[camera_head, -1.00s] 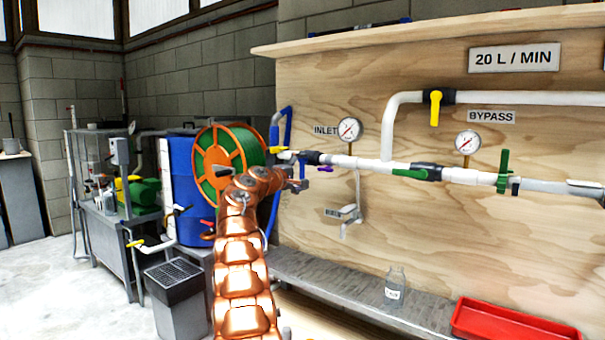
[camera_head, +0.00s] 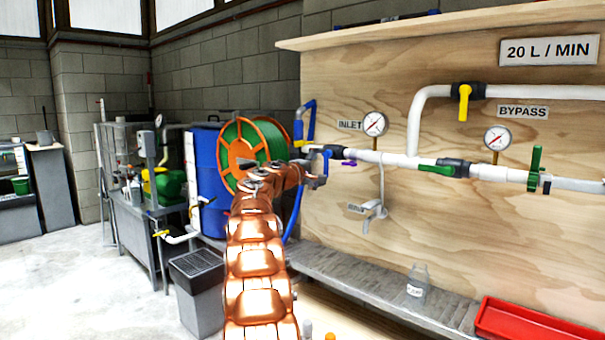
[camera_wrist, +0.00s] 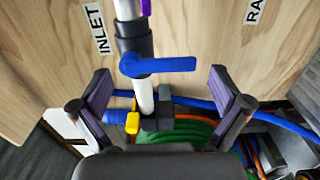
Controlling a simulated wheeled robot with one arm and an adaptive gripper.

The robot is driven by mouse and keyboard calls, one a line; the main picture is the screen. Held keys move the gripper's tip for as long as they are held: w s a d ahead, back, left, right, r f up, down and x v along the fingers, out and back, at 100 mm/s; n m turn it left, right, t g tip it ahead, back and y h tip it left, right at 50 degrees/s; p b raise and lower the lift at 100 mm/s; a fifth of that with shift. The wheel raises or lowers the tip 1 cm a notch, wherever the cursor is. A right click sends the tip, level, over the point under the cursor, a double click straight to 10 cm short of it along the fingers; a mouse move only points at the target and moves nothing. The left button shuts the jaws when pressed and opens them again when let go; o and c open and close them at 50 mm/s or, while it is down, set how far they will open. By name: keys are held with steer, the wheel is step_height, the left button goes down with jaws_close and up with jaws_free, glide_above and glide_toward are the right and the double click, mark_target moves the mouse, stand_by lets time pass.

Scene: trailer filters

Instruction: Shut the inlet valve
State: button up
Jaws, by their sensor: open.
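In the wrist view a valve with a blue lever handle (camera_wrist: 158,66) sits on the white pipe (camera_wrist: 128,10) beside the INLET label (camera_wrist: 98,28). The blue lever lies across the pipe in this view. My gripper (camera_wrist: 160,82) is open, its two dark fingers on either side of the pipe, with the lever showing in the gap between them. No contact is visible. In the head view my gripper (camera_head: 318,172) is at the left end of the board's pipe, below the INLET label (camera_head: 349,125); the arm and gripper partly hide the valve there.
A yellow handle (camera_wrist: 133,122) and blue hose (camera_wrist: 195,102) lie close by in the wrist view. The hose reel (camera_head: 238,150) and blue drum (camera_head: 205,165) stand left of the board. A gauge (camera_head: 374,124), a tap (camera_head: 374,212), a glass bottle (camera_head: 417,283) and a red tray (camera_head: 530,322) are to the right.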

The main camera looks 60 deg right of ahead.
steer(key=v, duration=0.9)
stand_by(0.4)
stand_by(0.4)
steer(key=a+f+n+t+y+p, duration=0.15)
steer(key=a+y+p, duration=0.5)
steer(key=a, duration=1.25)
steer(key=a+f+t+y+p, duration=0.25)
steer(key=a+p, duration=0.75)
steer(key=a, duration=1)
steer(key=s+a+y+p, duration=0.2)
steer(key=s+a, duration=0.4)
steer(key=a, duration=0.4)
steer(key=s+a+n+y+p, duration=0.1)
steer(key=s+a+y+p, duration=0.2)
steer(key=a, duration=0.7)
steer(key=s+a+n+y+p, duration=0.1)
steer(key=s+a+y+p, duration=0.2)
steer(key=s+a, duration=0.5)
steer(key=shift+s+a+f+g+p, duration=0.4)
steer(key=shift+a+p, duration=0.4)
steer(key=shift+a, duration=0.4)
